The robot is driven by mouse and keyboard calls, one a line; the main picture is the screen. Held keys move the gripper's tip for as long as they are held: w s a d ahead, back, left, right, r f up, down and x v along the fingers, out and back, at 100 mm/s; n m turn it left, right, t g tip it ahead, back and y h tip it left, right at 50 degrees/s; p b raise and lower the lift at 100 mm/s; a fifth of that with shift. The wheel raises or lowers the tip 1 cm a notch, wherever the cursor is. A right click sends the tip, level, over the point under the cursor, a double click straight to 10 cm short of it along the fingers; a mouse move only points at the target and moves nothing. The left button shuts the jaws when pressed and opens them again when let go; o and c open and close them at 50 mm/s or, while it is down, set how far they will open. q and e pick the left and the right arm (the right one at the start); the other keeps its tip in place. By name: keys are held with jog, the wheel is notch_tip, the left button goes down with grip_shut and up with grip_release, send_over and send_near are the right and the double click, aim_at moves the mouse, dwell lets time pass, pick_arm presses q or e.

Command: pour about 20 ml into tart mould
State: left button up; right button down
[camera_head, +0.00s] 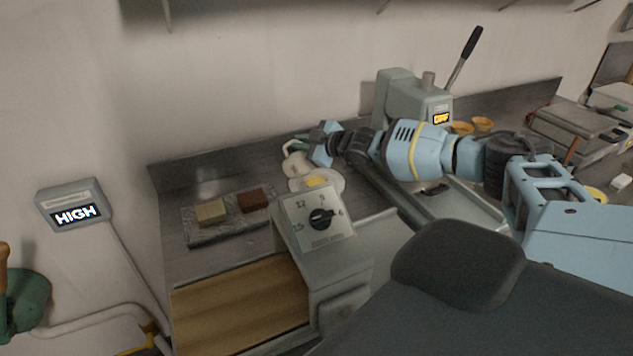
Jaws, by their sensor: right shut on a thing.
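My right gripper (312,148) reaches in from the right and is shut on a small cream jug (294,163) with a greenish rim. The jug is tilted, and its contents are hidden. Just below and to the right of it, a pale round dish (331,184) stands on the counter with a small yellow piece (316,181) on it. I cannot tell whether the dish is the tart mould. Two small orange-yellow cups (482,124) stand at the back right, beyond my arm. My left gripper is not in view.
A box with a dial (320,219) stands in front of the dish. A grey slab (235,231) at left bears a tan block (210,212) and a brown block (253,200). A lever machine (398,95) stands behind my arm. A wall display (76,214) reads HIGH.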

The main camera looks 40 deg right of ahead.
aim_at(287, 161)
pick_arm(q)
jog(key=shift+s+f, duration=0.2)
pick_arm(e)
jog(key=shift+w+d+r+g, duration=0.1)
jog(key=shift+w+g, duration=0.05)
jog(key=shift+g, duration=0.15)
jog(key=shift+w+a+n+g+h+b, duration=0.3)
jog(key=shift+w+n+g+b, duration=0.1)
jog(key=shift+w+g, duration=0.1)
jog(key=shift+w+a+r+g, duration=0.25)
jog(key=shift+w+a+g, duration=0.05)
jog(key=shift+w+g, duration=0.15)
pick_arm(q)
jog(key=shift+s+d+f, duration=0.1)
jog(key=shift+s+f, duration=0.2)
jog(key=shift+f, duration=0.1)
pick_arm(e)
jog(key=shift+w+a+r+n+g+h, duration=0.1)
jog(key=shift+w+a+n+g+h, duration=0.45)
jog(key=shift+w, duration=0.35)
jog(key=shift+a, duration=0.15)
